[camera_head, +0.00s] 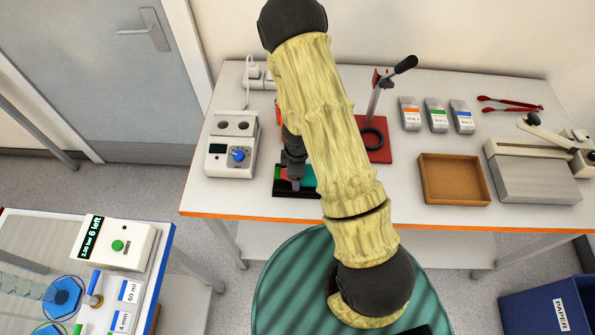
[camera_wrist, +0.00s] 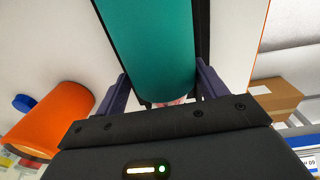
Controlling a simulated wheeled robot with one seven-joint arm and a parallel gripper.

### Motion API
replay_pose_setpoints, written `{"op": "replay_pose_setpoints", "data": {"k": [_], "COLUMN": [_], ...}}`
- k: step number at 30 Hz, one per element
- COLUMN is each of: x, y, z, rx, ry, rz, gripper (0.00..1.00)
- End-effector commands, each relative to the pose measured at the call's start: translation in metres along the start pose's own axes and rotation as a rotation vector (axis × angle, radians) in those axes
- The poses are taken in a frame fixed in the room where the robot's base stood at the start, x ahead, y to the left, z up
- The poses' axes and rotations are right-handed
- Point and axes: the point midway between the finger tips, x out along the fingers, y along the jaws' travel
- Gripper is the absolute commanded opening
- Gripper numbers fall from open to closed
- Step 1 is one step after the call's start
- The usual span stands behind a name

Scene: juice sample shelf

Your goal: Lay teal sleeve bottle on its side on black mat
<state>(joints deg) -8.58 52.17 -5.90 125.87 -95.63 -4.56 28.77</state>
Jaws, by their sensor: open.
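The teal sleeve bottle (camera_wrist: 152,45) fills the upper middle of the wrist view, with a pinkish end near my gripper. A small teal patch (camera_head: 309,176) shows beside my arm in the head view. The black mat (camera_head: 296,194) lies near the table's front edge, largely hidden by my arm; dark strips (camera_wrist: 203,30) flank the bottle in the wrist view. My gripper (camera_wrist: 165,85) is open, with one finger on each side of the bottle's end. It also shows over the mat (camera_head: 293,168). Whether the bottle rests fully on the mat is hard to tell.
An orange cylinder (camera_wrist: 48,122) is left of my gripper. A device with a blue knob (camera_head: 231,147) stands left of the mat. A red-based press stand (camera_head: 378,150) stands right of my arm. A brown tray (camera_head: 453,180) and small labelled packs (camera_head: 437,115) are further right.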

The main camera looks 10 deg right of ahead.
Motion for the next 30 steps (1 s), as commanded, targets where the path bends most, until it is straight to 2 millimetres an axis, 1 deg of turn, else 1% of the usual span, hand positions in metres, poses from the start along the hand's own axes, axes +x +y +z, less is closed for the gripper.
{"op": "replay_pose_setpoints", "data": {"k": [1,5,8,11,20,30], "x": [0.018,0.012,0.002,-0.013,-0.068,-0.135], "y": [-0.016,-0.016,-0.015,-0.015,-0.009,-0.007], "z": [0.003,0.002,0.002,0.002,0.003,0.003], "rx": [-0.002,-0.003,-0.004,-0.005,-0.002,-0.002], "ry": [-0.011,-0.010,-0.009,-0.008,-0.005,0.001], "rz": [-0.040,-0.039,-0.038,-0.035,-0.017,-0.002], "gripper": [0.87,0.87,0.87,0.87,0.87,0.87]}}
